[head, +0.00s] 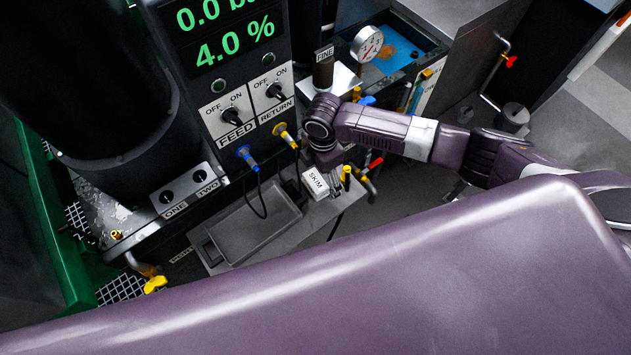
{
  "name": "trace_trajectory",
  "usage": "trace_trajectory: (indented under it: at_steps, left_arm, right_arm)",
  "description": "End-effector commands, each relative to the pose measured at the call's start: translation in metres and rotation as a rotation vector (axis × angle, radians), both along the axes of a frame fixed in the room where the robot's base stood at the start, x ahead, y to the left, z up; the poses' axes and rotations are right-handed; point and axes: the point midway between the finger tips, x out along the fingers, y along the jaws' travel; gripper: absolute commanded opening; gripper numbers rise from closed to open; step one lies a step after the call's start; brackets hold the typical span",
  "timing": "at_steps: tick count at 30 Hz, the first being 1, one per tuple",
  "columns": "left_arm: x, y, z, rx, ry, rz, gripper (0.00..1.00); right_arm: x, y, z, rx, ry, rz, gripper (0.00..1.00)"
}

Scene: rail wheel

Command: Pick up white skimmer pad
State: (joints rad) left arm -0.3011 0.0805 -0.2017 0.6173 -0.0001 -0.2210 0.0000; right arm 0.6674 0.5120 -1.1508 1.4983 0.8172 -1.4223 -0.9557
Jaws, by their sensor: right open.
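The white skimmer pad (314,186), a small white block marked SKIM, sits on the grey bench ledge to the right of a shallow grey tray (246,232). My right gripper (322,168) points down just above and behind the pad, with its arm coming in from the right. It is open and nothing shows held in it. Its fingers are small and partly hidden by the wrist, so I cannot tell whether they touch the pad. My left gripper is not in view.
A control panel (238,112) with FEED and RETURN switches and blue and yellow plugs stands behind the tray. A black cable (262,200) hangs over the tray. A yellow-topped post (346,174) and a red-handled valve (374,164) stand close right of the pad.

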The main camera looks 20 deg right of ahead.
Motion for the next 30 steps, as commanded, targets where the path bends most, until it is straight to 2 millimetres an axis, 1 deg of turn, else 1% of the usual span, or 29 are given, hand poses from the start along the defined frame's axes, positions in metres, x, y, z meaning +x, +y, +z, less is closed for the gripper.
trace_trajectory:
  at_steps: [1, 2, 4, 5, 8, 15, 18, 26, 30]
  left_arm:
    - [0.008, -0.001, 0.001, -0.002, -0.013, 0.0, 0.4]
    - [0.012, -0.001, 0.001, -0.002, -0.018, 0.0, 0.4]
    - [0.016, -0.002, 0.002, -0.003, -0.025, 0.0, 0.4]
    - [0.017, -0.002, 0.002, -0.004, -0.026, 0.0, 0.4]
    - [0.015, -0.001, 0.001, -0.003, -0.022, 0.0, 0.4]
    - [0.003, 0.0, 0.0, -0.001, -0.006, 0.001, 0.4]
    - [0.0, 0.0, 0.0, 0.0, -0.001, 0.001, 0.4]
    - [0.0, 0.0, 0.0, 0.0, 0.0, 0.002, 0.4]
    - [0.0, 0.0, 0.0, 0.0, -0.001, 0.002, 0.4]
  right_arm:
    - [0.0, 0.0, 0.0, 0.0, 0.0, 0.0, 0.78]
    - [0.0, 0.0, 0.0, 0.0, 0.0, 0.0, 0.78]
    - [0.0, 0.0, 0.0, 0.0, 0.0, 0.0, 0.78]
    - [0.0, 0.0, 0.0, 0.0, 0.0, 0.0, 0.76]
    - [0.0, 0.0, 0.0, 0.0, 0.0, 0.0, 0.65]
    - [0.0, 0.0, 0.0, 0.0, 0.0, -0.001, 0.39]
    - [0.0, 0.0, 0.0, 0.001, 0.0, -0.001, 0.3]
    - [0.0, 0.0, 0.002, 0.001, -0.001, -0.001, 0.3]
    - [0.001, 0.0, 0.011, 0.002, -0.001, -0.001, 0.3]
